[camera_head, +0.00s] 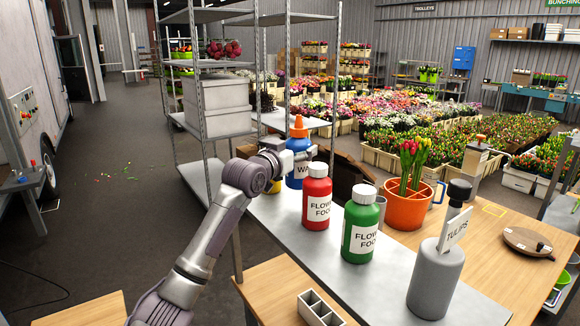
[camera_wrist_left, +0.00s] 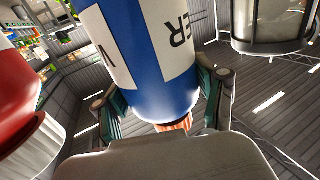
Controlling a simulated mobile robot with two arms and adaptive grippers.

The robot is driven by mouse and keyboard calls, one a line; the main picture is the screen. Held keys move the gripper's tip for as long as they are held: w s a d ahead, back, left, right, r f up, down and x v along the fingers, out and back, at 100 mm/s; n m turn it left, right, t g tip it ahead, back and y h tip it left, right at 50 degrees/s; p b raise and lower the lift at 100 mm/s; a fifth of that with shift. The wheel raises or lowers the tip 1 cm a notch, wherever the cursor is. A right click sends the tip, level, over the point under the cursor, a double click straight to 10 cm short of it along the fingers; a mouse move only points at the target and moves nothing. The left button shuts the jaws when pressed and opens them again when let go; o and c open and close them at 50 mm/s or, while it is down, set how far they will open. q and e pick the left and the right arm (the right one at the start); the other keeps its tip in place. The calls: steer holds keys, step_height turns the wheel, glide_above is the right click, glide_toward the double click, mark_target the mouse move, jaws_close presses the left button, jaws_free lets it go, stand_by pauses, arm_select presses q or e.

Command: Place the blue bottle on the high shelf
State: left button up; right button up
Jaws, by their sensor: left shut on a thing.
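The blue bottle (camera_head: 296,171) with an orange cap and white label stands upright at the far end of the grey counter strip (camera_head: 285,215). My left gripper (camera_head: 291,158) is shut on it from the left; I cannot tell whether its base touches the counter. In the left wrist view the blue bottle (camera_wrist_left: 150,65) sits between the two fingers (camera_wrist_left: 165,100). The metal rack behind has several levels, with an upper shelf (camera_head: 193,15) and a shelf with plants and red flowers (camera_head: 212,64). My right gripper is not in view.
A red bottle (camera_head: 316,190) stands close in front of the blue one, then a green bottle (camera_head: 360,222). A yellow item (camera_head: 275,186) is partly hidden beside the blue bottle. A grey box (camera_head: 215,105) fills a lower rack level. Rack posts (camera_head: 203,90) stand near my arm.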

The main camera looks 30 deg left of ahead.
arm_select(q)
steer(key=shift+s+a+f+p, duration=0.3)
steer(key=shift+s+f, duration=0.15)
steer(key=shift+f, duration=0.2)
steer(key=shift+s+a+f+p, duration=0.3)
steer(key=shift+s+f, duration=0.1)
steer(key=shift+f, duration=0.2)
step_height(320, 180, down, 2)
steer(key=shift+f+p, duration=0.15)
steer(key=shift+p, duration=0.35)
steer(key=shift+f, duration=0.5)
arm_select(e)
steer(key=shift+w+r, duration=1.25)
arm_select(q)
steer(key=o, duration=1.2)
steer(key=shift+o, duration=1.3)
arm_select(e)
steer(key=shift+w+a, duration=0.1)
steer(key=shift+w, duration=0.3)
